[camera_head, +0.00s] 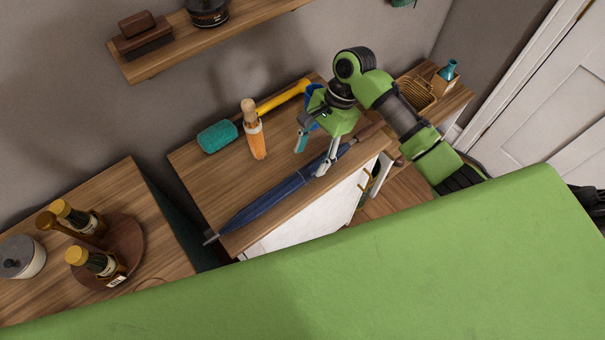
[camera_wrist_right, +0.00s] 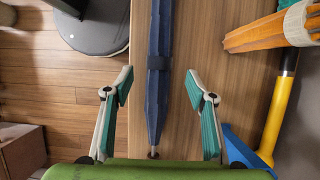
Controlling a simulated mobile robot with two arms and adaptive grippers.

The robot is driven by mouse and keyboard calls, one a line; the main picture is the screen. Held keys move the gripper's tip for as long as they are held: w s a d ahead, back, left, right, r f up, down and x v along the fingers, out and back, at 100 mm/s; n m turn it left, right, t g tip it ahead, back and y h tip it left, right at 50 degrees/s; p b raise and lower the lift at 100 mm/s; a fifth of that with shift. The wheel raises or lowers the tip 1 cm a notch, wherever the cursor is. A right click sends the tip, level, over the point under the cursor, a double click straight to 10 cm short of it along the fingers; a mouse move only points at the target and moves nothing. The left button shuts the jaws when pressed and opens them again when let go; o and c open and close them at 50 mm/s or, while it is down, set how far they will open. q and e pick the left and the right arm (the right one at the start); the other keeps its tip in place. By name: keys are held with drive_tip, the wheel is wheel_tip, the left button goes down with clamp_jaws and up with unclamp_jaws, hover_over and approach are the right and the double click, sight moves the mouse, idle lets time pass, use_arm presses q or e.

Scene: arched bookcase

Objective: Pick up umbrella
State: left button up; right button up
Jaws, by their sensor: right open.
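A folded dark blue umbrella (camera_head: 270,199) lies along the front edge of the wooden cabinet top (camera_head: 192,165) in the head view. My right gripper (camera_head: 313,162) is over its upper right part, near the wooden handle end. In the right wrist view, the umbrella (camera_wrist_right: 159,60) runs lengthwise between the two spread fingers of my right gripper (camera_wrist_right: 159,88), apart from both. The gripper is open and empty. Part of the umbrella is hidden by a finger in the head view. My left gripper is not in view.
An orange item with a wooden end (camera_head: 256,135), a teal roll (camera_head: 217,137) and a yellow-handled tool (camera_head: 284,97) lie behind the umbrella. A tray with bottles (camera_head: 125,240) stands on the left cabinet. A basket (camera_head: 416,92) is at the right.

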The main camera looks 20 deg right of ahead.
sight(306, 170)
drive_tip(key=shift+p+x, duration=0.6)
drive_tip(key=shift+x, duration=2.8)
drive_tip(key=shift+d, duration=0.15)
clamp_jaws()
